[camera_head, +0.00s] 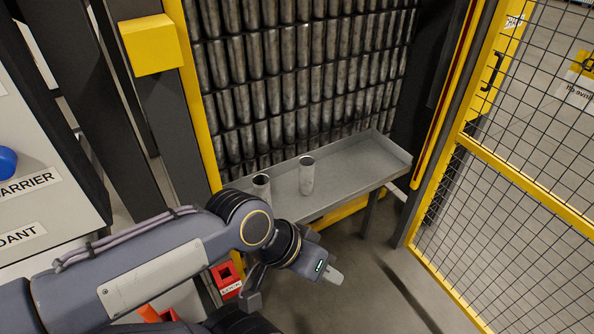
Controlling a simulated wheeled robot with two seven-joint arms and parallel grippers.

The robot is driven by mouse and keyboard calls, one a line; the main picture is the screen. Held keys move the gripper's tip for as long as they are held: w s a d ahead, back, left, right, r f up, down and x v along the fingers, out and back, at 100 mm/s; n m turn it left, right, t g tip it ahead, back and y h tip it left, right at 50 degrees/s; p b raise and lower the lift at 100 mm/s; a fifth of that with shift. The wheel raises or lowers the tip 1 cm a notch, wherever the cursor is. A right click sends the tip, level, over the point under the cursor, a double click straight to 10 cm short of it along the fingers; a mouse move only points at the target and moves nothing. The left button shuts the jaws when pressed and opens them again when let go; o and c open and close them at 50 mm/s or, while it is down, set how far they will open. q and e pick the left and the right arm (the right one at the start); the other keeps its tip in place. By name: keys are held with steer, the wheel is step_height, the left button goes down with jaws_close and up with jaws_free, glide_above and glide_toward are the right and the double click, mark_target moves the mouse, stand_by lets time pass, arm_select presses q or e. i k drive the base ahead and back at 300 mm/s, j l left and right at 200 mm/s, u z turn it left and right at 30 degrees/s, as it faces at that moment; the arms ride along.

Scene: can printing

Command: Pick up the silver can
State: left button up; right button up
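Two open-topped silver cans stand upright on the grey metal tray shelf (365,158). One can (306,178) is near the middle of the shelf. The other can (262,183) is to its left, with its lower part hidden behind my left arm. My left gripper (332,274) is in front of and below the shelf edge in the picture, apart from both cans. A pale fingertip shows at its end, but I cannot tell how far apart the fingers are. No can is visible in it. My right gripper is not in view.
Behind the shelf is a wall of stacked silver cans (300,80). A yellow post (190,80) stands left of the shelf, and a yellow-framed mesh fence (520,170) on the right. A red labelled holder (226,280) is below my arm. Floor right of the gripper is clear.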

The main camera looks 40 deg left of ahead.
mark_target(306, 165)
steer(key=i+u, duration=0.15)
steer(key=u, duration=0.25)
steer(key=i+u, duration=0.15)
steer(key=u, duration=0.2)
steer(key=i+l+u, duration=0.15)
steer(key=u, duration=0.25)
steer(key=i+l+u, duration=0.1)
steer(key=u, duration=0.25)
steer(key=i+u, duration=0.3)
steer(key=u, duration=0.2)
steer(key=i+l+u, duration=0.15)
steer(key=u, duration=0.35)
steer(key=i+l+u, duration=0.3)
steer(key=u, duration=0.2)
